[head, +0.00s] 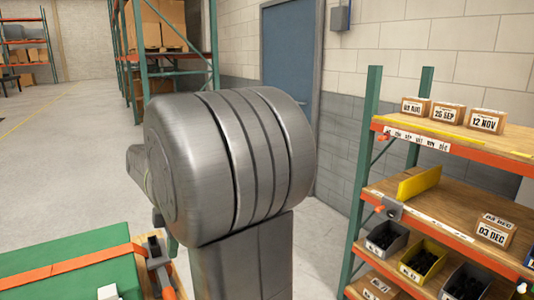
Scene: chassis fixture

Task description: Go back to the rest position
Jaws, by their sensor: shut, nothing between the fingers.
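My gripper is not clearly in view. A large grey rounded arm joint (230,165) of mine fills the middle of the head view, with a grey link below it. It hides part of the floor, wall and rack behind it. A green board (75,268) with an orange strip across it lies at the lower left. A dark clamp-like part (158,262) with a red tip is beside the board's right edge, partly cut off by the frame.
A shelf unit (372,130) stands at the right, with dated boxes (449,112) on top, a yellow divider (419,182) and another dated box (495,232) in the middle, and bins (423,262) below. A blue door (291,60) and pallet rack (165,60) stand behind. Open floor (70,150) lies left.

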